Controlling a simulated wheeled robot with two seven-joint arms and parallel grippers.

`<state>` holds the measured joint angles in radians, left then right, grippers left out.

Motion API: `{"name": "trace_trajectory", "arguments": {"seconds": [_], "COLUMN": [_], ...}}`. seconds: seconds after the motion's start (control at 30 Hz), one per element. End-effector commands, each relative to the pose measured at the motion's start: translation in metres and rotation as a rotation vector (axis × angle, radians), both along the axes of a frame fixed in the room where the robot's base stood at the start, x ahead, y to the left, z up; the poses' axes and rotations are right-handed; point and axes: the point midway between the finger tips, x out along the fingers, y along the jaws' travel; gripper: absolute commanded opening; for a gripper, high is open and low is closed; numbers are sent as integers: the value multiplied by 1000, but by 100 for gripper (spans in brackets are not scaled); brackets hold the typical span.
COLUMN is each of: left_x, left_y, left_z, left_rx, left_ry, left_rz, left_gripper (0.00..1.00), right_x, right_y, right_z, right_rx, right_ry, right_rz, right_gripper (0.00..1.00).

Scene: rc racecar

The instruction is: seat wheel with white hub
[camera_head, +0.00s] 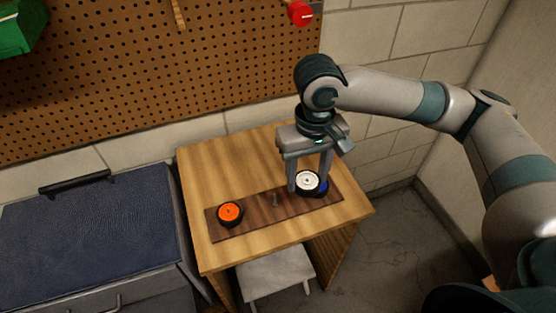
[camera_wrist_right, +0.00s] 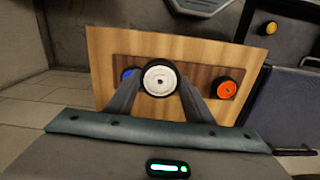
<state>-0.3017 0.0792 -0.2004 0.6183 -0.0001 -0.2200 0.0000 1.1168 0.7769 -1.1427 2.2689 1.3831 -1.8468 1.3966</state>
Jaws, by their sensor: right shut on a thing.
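The wheel with the white hub (camera_head: 307,181) has a black tyre and is between the fingers of my right gripper (camera_head: 307,186), which is shut on it. In the right wrist view the white-hub wheel (camera_wrist_right: 160,80) looks larger than the other wheels, so it seems to be held above the dark board (camera_head: 246,221). A short upright peg (camera_head: 275,200) stands bare on the board, left of the held wheel in the head view. The peg cannot be made out in the wrist view. My left gripper is not in view.
An orange-hub wheel (camera_head: 229,213) sits at the board's left end. A blue-hub wheel (camera_head: 323,188) is at the right end, partly hidden by the held wheel and a finger. The wooden table (camera_head: 225,171) is otherwise clear. A pegboard (camera_head: 140,80) hangs behind.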

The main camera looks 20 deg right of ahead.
Motion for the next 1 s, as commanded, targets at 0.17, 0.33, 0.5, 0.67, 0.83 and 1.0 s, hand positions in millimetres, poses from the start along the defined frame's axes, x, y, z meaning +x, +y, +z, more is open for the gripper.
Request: {"name": "trace_trajectory", "arguments": {"seconds": [0.17,0.33,0.5,0.67,0.83,1.0], "left_x": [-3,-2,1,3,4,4], "left_y": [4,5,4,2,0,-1], "left_z": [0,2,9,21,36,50], "left_rx": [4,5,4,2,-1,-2], "left_ry": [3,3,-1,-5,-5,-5], "left_rz": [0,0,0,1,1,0], "left_gripper": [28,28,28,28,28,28], "right_x": [0,1,4,9,17,23], "right_y": [0,1,5,10,19,29], "right_z": [0,1,3,6,8,8], "right_rx": [0,1,2,4,7,9], "right_ry": [0,0,1,2,1,-1], "right_rz": [0,23,127,316,588,877], "right_gripper": [26,26,26,26,26,26]}}
